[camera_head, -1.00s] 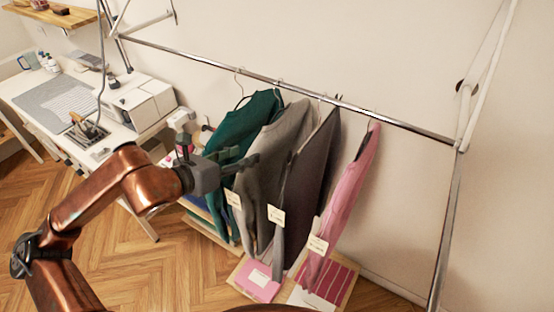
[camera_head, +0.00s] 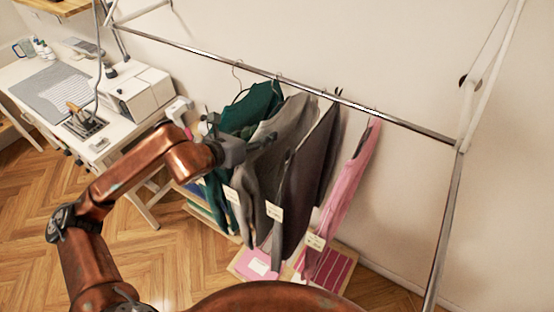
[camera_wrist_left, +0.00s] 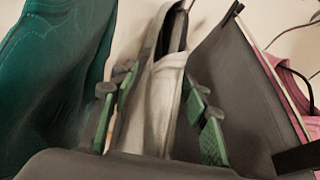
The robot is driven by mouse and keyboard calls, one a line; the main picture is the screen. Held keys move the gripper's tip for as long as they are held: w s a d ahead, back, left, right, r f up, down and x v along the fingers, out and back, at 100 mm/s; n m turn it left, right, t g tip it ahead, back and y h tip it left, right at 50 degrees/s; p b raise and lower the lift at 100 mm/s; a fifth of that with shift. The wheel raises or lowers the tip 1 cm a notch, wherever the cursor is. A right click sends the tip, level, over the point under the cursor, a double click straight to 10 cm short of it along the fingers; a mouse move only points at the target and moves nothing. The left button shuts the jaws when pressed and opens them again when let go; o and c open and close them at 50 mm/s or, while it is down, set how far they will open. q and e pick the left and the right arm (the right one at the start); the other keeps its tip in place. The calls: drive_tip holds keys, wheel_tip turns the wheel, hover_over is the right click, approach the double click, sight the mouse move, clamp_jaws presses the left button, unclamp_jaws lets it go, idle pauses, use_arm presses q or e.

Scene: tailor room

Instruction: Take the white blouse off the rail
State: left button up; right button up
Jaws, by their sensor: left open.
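Several garments hang from the metal rail (camera_head: 210,59). The palest is a light grey to off-white one (camera_head: 284,119), between a green garment (camera_head: 232,115) and a dark grey one (camera_head: 303,170); I take it as the blouse, and no purely white garment shows. My left gripper (camera_head: 262,143) is in front of it, below the rail. In the left wrist view, the pale cloth (camera_wrist_left: 152,115) stands between my open green-padded fingers. I cannot tell whether they touch it. Its hanger hook is hidden there. My right gripper is not in view.
A pink garment (camera_head: 347,185) hangs at the right end, with paper tags on several garments. Flat packages (camera_head: 258,264) lie on a low shelf below. A worktable with a white machine (camera_head: 136,93) stands at the left. The rail is bare right of the pink garment.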

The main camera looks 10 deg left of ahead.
use_arm(q)
drive_tip(key=c, duration=1)
drive_tip(key=shift+c, duration=0.8)
clamp_jaws()
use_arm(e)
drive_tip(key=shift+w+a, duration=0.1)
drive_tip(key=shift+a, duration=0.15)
